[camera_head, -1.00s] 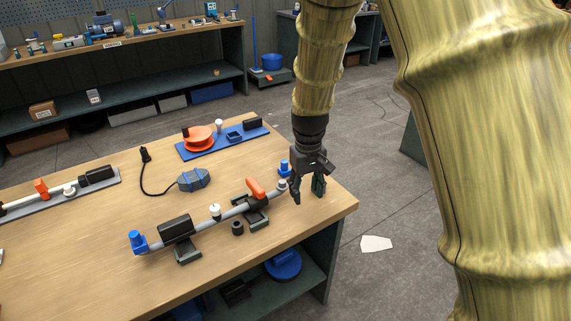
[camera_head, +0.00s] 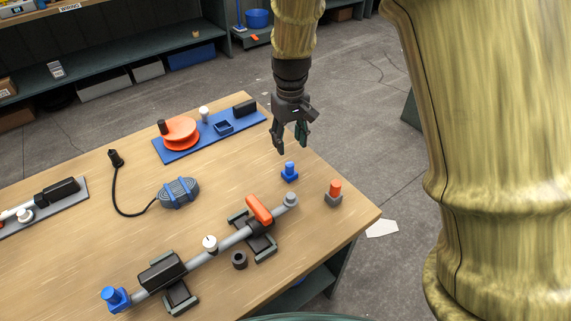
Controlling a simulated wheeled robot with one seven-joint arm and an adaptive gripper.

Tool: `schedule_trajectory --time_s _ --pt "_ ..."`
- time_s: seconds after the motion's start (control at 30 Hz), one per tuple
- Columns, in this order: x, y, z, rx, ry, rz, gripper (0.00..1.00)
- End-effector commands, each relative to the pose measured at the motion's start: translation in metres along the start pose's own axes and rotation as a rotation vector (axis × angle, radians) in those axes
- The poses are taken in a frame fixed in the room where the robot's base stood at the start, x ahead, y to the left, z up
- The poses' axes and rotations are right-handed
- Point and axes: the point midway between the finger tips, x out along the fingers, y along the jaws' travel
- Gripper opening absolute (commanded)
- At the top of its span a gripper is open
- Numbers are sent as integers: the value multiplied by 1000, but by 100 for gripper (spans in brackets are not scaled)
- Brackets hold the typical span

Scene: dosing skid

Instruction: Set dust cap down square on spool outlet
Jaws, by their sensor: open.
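The spool is a grey pipe (camera_head: 232,238) on dark supports, with an orange lever (camera_head: 259,209) near its right end. That end carries a short grey fitting (camera_head: 290,199) with a pale top. A small blue capped piece (camera_head: 289,172) stands upright behind this end. A small orange piece on a grey block (camera_head: 334,193) stands to its right. A black ring-like piece (camera_head: 240,260) lies in front of the pipe. I cannot tell for certain which piece is the dust cap. My gripper (camera_head: 291,147) is open and empty, pointing down, above and behind the blue piece.
A blue fitting (camera_head: 115,298) is on the pipe's left end. A blue board (camera_head: 190,146) with an orange reel (camera_head: 181,133) lies at the back. A cabled grey-blue pad (camera_head: 179,192) lies mid-table. The table's right edge is near the orange piece.

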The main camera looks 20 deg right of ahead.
Motion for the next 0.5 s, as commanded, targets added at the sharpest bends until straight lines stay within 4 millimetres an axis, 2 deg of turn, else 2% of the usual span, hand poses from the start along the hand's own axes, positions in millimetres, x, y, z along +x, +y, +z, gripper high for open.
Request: schedule_trajectory --time_s 0.3,0.5 --pt "48 1 -8 -1 -13 -2 48" --pt "57 0 -8 0 -13 -3 48"
